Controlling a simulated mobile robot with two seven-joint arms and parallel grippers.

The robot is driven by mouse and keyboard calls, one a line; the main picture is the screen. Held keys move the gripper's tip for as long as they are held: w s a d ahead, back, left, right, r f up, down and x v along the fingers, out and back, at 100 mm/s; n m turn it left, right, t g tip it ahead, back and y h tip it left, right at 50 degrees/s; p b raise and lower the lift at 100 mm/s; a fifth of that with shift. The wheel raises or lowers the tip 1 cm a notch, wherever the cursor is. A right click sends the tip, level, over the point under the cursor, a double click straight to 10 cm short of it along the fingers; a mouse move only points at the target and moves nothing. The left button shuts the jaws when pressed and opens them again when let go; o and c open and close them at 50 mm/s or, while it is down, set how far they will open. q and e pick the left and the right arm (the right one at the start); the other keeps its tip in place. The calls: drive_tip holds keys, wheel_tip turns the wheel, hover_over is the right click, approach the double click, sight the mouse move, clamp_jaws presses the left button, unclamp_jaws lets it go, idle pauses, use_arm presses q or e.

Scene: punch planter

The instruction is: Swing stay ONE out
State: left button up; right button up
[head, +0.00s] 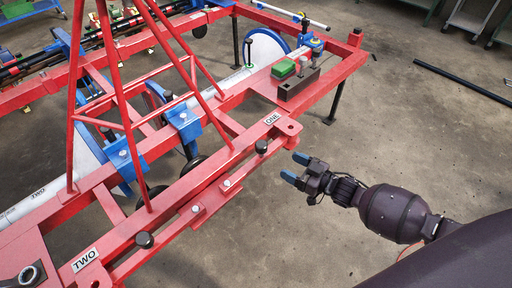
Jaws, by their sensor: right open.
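The red planter frame runs diagonally across the head view. A white label reading ONE (272,118) is on its front beam near the right end. A slim red bar, which looks like stay ONE (243,166), lies along the front side of that beam below the label. A black knob (261,147) stands at its right end and a pale bolt (227,183) at its left. My right gripper (294,167) is open and empty, its blue fingertips pointing left toward the knob, a short gap away from it. My left gripper is out of view.
A similar red bar with a black knob (145,240) lies near the TWO label (85,259). A green block (283,69) and a grey box (299,83) sit on the frame. Bare concrete floor (300,235) is open in front. A black rod (462,82) lies at right.

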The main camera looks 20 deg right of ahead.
sight(261, 147)
drive_tip(key=shift+n+g+y, duration=0.3)
drive_tip(key=shift+n+y, duration=0.1)
drive_tip(key=shift+y, duration=0.3)
drive_tip(key=w+a+b, duration=0.1)
drive_tip(key=w, duration=0.2)
drive_tip(key=w+a, duration=0.2)
drive_tip(key=w, duration=0.2)
drive_tip(key=w+a+f+b, duration=0.1)
drive_tip(key=w, duration=0.2)
drive_tip(key=shift+w+a+f+b, duration=0.1)
drive_tip(key=shift+w+a+b, duration=0.2)
drive_tip(key=shift+a, duration=0.1)
drive_tip(key=shift+w+a, duration=0.35)
drive_tip(key=shift+w, duration=0.05)
drive_tip(key=shift+c, duration=0.5)
clamp_jaws()
